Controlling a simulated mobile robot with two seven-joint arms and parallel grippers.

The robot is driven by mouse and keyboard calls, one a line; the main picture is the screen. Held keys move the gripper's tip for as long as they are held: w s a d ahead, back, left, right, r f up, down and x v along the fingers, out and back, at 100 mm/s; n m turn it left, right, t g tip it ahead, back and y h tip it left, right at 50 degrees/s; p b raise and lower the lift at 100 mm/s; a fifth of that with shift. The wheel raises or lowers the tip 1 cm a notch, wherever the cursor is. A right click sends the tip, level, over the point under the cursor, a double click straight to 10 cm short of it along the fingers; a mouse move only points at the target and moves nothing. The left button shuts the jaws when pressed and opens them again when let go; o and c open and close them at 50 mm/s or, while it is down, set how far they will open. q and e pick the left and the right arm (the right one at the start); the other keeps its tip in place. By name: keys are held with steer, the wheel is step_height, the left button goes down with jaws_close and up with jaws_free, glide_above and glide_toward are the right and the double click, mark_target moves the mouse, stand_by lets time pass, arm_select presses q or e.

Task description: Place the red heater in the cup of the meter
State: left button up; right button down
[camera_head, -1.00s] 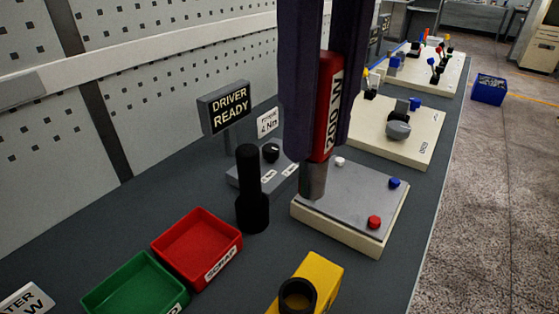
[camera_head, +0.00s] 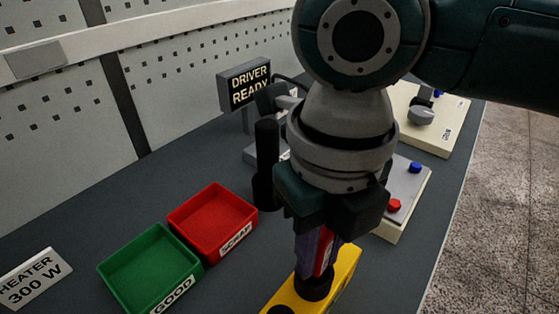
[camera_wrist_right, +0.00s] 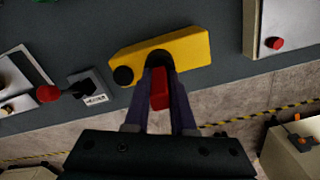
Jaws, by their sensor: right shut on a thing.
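My right gripper (camera_head: 318,262) points down over the yellow meter (camera_head: 346,272) and is shut on the red heater (camera_head: 325,256). The heater is mostly hidden between the fingers in the head view. Its lower end is at the meter's black cup (camera_head: 313,286); I cannot tell how deep it is in the cup. In the right wrist view the heater (camera_wrist_right: 160,88) shows red between the two purple fingers, in front of the black cup (camera_wrist_right: 158,58) on the yellow meter (camera_wrist_right: 192,48). My left gripper is not in view.
A red scrap tray (camera_head: 212,218) and a green good tray (camera_head: 150,266) stand left of the meter. A black upright driver (camera_head: 266,165) stands behind them, near the DRIVER READY sign (camera_head: 250,84). A plate with coloured buttons (camera_head: 415,185) is at the right. A HEATER 300 W sign (camera_head: 34,278) is far left.

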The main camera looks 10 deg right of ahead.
steer(key=shift+f, duration=0.15)
steer(key=c, duration=0.8)
jaws_free()
steer(key=shift+o, duration=0.2)
